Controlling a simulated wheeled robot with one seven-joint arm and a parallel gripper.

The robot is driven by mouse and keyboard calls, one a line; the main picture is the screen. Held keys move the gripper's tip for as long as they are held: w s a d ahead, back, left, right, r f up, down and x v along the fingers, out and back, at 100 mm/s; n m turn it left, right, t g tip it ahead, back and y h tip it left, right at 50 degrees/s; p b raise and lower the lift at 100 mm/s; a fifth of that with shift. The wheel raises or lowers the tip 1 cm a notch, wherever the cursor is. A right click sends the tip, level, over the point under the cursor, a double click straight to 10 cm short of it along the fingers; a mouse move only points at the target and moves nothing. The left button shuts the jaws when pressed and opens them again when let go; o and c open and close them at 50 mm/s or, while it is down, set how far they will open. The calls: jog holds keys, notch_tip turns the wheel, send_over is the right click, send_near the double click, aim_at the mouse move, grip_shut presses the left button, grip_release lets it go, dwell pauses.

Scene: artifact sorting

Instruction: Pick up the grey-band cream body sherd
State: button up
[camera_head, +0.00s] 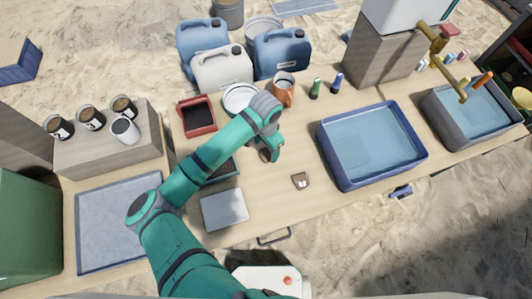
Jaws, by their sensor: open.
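A small sherd (300,181) lies on the bare middle of the wooden table, left of the blue basin. It looks brownish-grey with a pale cream patch; a grey band is too small to make out clearly. My gripper (268,155) hangs above the table, up and to the left of the sherd and apart from it. My gripper is open; nothing shows between its fingers, though they are small and partly hidden by my wrist.
A blue water-filled basin (372,142) stands right of the sherd. A grey slab (224,209) and a red tray (196,116) lie left. A terracotta mug (284,88), green bottle (315,88) and blue bottle (337,82) stand behind. The table around the sherd is clear.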

aim_at(266, 155)
jog(key=shift+s+a+f, duration=0.1)
jog(key=shift+s+f, duration=0.1)
jog(key=shift+f, duration=1.05)
jog(key=c, duration=1.1)
jog(key=shift+w, duration=0.1)
jog(key=shift+c, duration=0.2)
jog(key=shift+r, duration=0.15)
